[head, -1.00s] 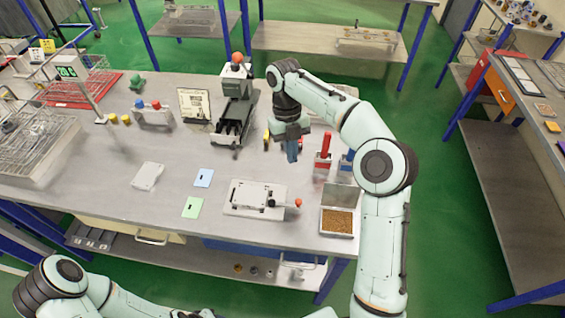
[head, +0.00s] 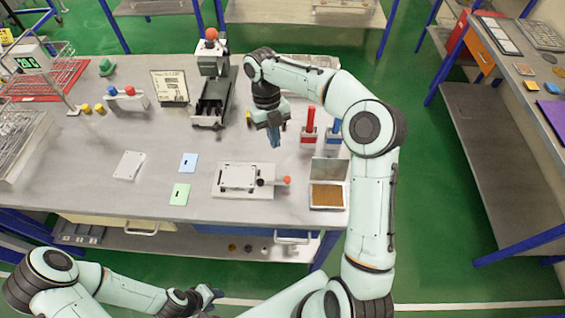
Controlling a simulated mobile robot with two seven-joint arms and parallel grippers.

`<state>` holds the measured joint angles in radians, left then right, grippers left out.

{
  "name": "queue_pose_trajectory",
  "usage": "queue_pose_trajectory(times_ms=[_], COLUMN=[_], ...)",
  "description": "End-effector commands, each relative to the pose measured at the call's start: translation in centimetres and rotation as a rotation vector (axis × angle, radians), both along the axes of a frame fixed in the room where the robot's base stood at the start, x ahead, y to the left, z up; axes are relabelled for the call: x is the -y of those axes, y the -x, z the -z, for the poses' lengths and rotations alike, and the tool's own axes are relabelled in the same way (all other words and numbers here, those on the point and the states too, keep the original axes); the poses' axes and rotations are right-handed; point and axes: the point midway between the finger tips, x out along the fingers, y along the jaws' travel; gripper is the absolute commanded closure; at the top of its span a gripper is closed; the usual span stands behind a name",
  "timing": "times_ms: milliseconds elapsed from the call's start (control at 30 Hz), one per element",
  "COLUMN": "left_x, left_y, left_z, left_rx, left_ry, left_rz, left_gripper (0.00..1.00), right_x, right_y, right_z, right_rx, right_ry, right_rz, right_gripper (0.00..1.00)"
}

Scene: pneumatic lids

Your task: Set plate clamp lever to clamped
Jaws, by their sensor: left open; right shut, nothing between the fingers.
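The plate clamp (head: 228,193) is a pale base with a white plate (head: 238,176) on it, near the front of the bench. Its lever, with an orange-red knob (head: 287,180), lies low and points right, beside a dark round part. My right gripper (head: 274,140) is shut and empty. It points down above the bench, behind the clamp and apart from the lever. My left gripper (head: 216,294) is open and empty, in front of the bench at the bottom of the view. The lever's exact contact with the plate is too small to tell.
A bin of brown grains (head: 328,195) stands right of the lever. A red-handled item (head: 310,125) stands behind the bin. A dark machine with a red knob (head: 211,90) stands behind the clamp. Blue (head: 188,162) and green (head: 180,194) cards lie left.

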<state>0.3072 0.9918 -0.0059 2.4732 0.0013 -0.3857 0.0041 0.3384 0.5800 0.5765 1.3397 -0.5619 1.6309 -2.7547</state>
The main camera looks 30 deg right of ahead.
Motion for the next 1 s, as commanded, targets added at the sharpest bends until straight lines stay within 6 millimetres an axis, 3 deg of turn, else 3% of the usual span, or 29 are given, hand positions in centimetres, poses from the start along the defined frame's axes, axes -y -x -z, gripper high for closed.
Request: queue_pose_trajectory(times_ms=[100,233,500,1000], left_x=[0.0,0.0,0.0,0.0], left_y=[1.6,2.6,3.7,3.7], left_z=[1.3,2.2,3.3,3.3], left_rx=[-0.019,-0.029,-0.042,-0.041], left_ry=[0.0,0.0,0.0,0.0], left_rz=[0.0,0.0,-0.001,0.0], left_gripper=[0.57,0.57,0.57,0.57], right_x=[0.0,-0.1,-0.4,-0.4], right_y=[1.2,1.9,5.1,5.5], right_z=[3.1,5.6,5.6,5.5], right_rx=[-0.008,-0.007,-0.001,0.001], right_ry=[0.0,-0.002,0.0,-0.001], right_rz=[-0.001,-0.001,0.0,0.007], right_gripper=[1.0,1.0,1.0,1.0])
